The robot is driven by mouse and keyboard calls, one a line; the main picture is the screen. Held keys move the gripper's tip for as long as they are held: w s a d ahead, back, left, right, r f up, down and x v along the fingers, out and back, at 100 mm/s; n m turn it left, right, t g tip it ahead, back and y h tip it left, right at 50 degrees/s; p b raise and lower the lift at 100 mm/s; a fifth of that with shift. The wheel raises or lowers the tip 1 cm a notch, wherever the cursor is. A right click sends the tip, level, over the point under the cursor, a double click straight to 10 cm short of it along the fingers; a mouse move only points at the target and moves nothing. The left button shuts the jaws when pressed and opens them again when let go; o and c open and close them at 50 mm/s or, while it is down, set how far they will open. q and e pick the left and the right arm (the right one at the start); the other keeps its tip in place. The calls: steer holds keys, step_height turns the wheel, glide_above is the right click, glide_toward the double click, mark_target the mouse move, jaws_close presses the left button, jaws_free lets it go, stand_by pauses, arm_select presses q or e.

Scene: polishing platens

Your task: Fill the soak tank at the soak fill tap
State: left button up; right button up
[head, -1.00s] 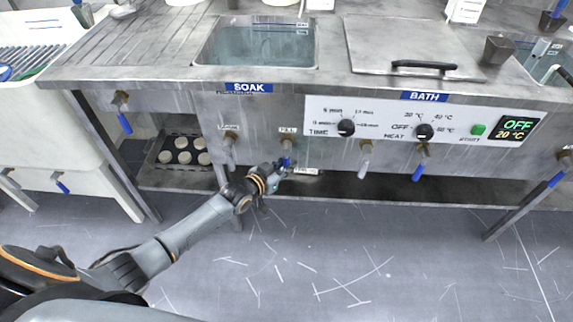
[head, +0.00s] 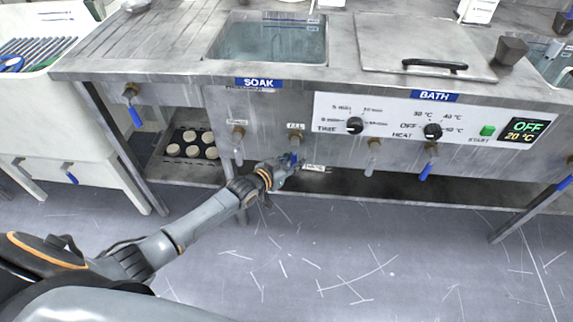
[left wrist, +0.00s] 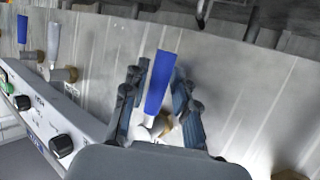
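The soak tank (head: 268,62) is a rectangular basin in the steel bench above the blue SOAK label (head: 257,83). Its inside looks bluish; I cannot tell the water level. The fill tap (head: 296,138), marked FILL, is on the front panel below, its blue lever hanging down. My left gripper (head: 290,161) is at this lever. In the left wrist view, the blue lever (left wrist: 160,82) stands between the two fingers of the left gripper (left wrist: 158,95), which are apart. I see no clear contact on both sides. My right gripper is not in view.
A similar tap with a pale lever (head: 238,143) hangs just left. The bath's lid (head: 420,45), control knobs (head: 354,126) and display reading OFF, 20 °C (head: 524,130) are to the right. A lower shelf holds a tray of round discs (head: 190,150). The floor in front is clear.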

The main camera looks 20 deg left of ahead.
arm_select(q)
steer(key=v, duration=1.2)
steer(key=shift+w, duration=0.1)
steer(key=s+d+f+n+g+y, duration=0.15)
steer(key=s+f+g, duration=0.45)
steer(key=s+f, duration=0.7)
steer(key=s+d+f+g+y, duration=0.3)
steer(key=s+f+g, duration=0.2)
steer(key=s+f, duration=0.75)
steer(key=s+a+g+p, duration=0.1)
steer(key=s+a+p, duration=0.2)
steer(key=s+p, duration=1.3)
steer(key=shift+s+a+f+g, duration=0.15)
steer(key=shift+s+f+g, duration=0.25)
steer(key=shift+s, duration=0.75)
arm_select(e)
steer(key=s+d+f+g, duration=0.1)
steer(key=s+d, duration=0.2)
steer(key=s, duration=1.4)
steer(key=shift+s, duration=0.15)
